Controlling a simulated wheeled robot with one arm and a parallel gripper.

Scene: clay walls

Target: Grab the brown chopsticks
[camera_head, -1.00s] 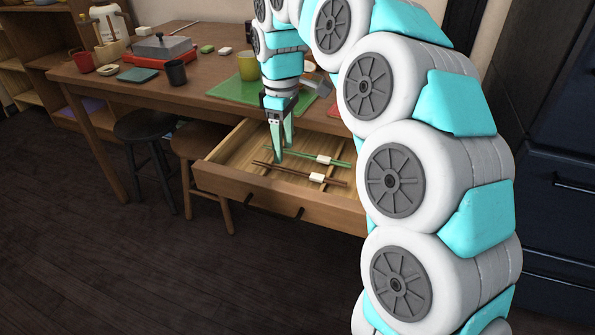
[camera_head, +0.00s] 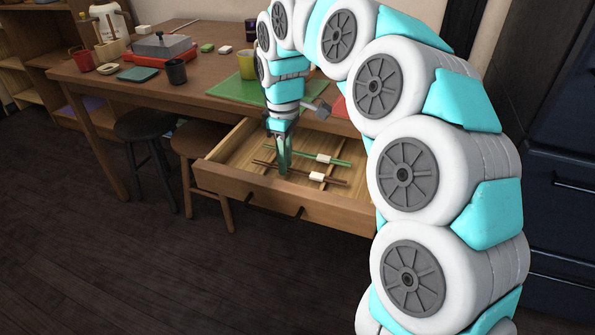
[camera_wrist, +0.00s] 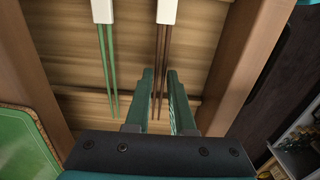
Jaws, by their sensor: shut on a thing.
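The brown chopsticks (camera_head: 332,180) lie in the open drawer (camera_head: 260,192), nearest its front, with a white rest around them. They also show in the wrist view (camera_wrist: 161,60), running between the fingers. My gripper (camera_head: 283,170) points down into the drawer, its green fingers at the left part of the brown chopsticks. In the wrist view my gripper (camera_wrist: 160,85) has its two fingers close on either side of the brown pair. The exact contact is too small to see in the head view.
Green chopsticks (camera_head: 340,162) with a white rest (camera_head: 324,158) lie beside the brown pair, farther back. The drawer walls stand close around. Above is the table (camera_head: 205,85) with a green mat (camera_head: 232,90), a yellow cup (camera_head: 247,65) and a dark cup (camera_head: 176,72). Stools (camera_head: 192,140) stand left.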

